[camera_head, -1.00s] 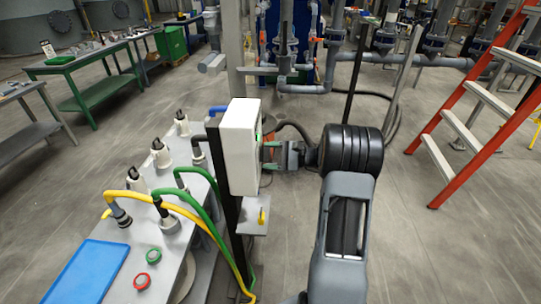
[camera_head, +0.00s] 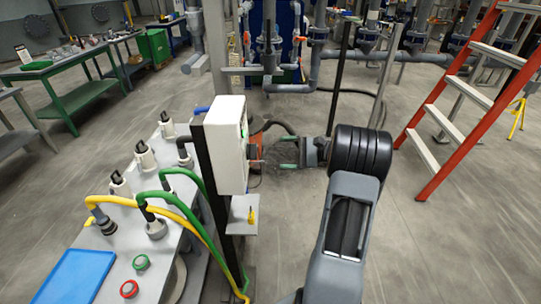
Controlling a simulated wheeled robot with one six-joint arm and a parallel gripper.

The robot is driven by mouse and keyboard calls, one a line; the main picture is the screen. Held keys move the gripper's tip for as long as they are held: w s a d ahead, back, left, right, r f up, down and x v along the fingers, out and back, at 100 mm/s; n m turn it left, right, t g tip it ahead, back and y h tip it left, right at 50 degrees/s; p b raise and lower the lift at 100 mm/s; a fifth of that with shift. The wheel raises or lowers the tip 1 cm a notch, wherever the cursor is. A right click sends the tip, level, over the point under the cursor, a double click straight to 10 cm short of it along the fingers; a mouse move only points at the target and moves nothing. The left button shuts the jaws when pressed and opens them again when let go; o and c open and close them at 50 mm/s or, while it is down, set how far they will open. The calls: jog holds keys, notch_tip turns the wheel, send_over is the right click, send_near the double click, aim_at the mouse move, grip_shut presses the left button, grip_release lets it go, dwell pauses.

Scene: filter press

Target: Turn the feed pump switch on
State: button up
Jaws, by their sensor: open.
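The white control box (camera_head: 226,145) stands on a dark post left of centre. Its front faces right and I see it almost edge-on, so I cannot read the feed pump switch or its position. A small green part (camera_head: 244,131) shows at that face, and a reddish part (camera_head: 255,152) shows just right of it. My gripper (camera_head: 287,152) is to the right of the box, pointing left at its face. Its greenish fingers are apart with nothing between them, and a gap separates them from the box.
A small grey shelf (camera_head: 238,228) with a yellow item (camera_head: 251,216) is below the box. Left is a grey bench with yellow and green hoses (camera_head: 187,212), a blue tray (camera_head: 78,277) and buttons. Floor between is clear.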

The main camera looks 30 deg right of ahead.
jog(key=shift+v, duration=2.2)
notch_tip(320, 180, down, 7)
jog(key=s+a+g+h, duration=0.1)
jog(key=s+g+h, duration=0.1)
jog(key=h, duration=0.1)
jog(key=s+a+f+n+g+h, duration=0.2)
jog(key=s+a+n+g+h, duration=0.1)
jog(key=s+a+g+h, duration=0.3)
jog(key=s+a+r+n+t+h, duration=0.1)
jog(key=s+a+r+n+h, duration=0.2)
jog(key=a+n, duration=0.3)
jog(key=s+a+r+n+t+h, duration=0.1)
jog(key=s+a+r+n+h, duration=0.2)
jog(key=a, duration=0.6)
notch_tip(320, 180, up, 2)
jog(key=s+n, duration=0.1)
jog(key=n, duration=0.2)
jog(key=shift+s+a+t+h, duration=0.25)
jog(key=shift+a+t+h, duration=0.05)
jog(key=shift+t, duration=0.1)
jog(key=shift+d, duration=0.15)
